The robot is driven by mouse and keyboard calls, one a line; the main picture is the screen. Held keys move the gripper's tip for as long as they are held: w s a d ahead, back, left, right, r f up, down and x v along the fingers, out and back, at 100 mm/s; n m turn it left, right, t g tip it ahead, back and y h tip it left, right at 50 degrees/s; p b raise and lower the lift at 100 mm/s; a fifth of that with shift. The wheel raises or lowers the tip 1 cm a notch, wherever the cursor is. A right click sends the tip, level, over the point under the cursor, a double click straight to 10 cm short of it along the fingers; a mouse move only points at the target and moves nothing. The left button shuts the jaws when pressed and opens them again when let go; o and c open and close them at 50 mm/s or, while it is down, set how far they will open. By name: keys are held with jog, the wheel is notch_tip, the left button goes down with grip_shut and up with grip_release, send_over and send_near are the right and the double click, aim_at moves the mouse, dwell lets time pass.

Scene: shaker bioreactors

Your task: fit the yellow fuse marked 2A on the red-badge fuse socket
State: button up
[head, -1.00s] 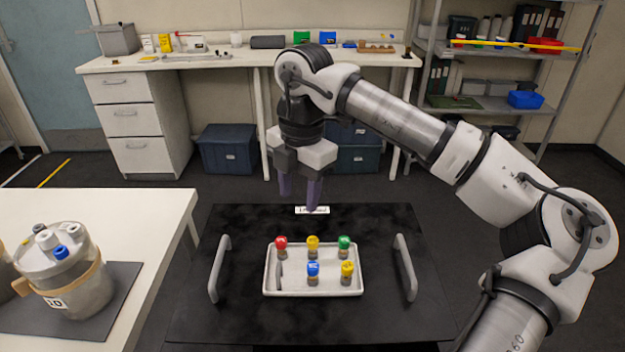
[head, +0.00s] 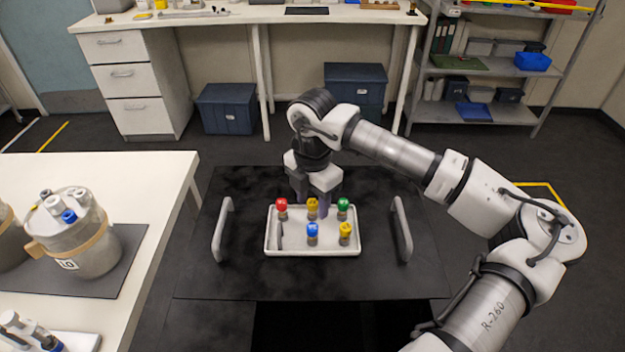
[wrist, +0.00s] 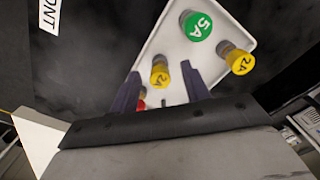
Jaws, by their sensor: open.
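Two yellow fuses are in the white tray: one in the back row, middle (head: 312,204), and one in the front row, right (head: 345,230). In the wrist view both the nearer yellow fuse (wrist: 160,76) and the farther one (wrist: 240,62) seem to read 2A. My gripper (wrist: 160,70) is open, pointing down, with its fingers on either side of the back-row yellow fuse in that view. In the head view my gripper (head: 311,198) is low at the tray's back edge. I cannot make out a red-badge socket in either view.
The white tray (head: 268,248) also holds a red fuse (head: 282,206), a green 5A fuse (head: 343,205) and a blue fuse (head: 312,230). Grey handles (head: 223,230) and (head: 402,228) flank it. A bioreactor (head: 90,255) stands on the white table at left.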

jog(key=shift+f, duration=0.5)
grip_shut()
jog(key=shift+r, duration=0.3)
jog(key=shift+r, duration=0.35)
jog(key=shift+r, duration=0.15)
jog(key=shift+r, duration=0.5)
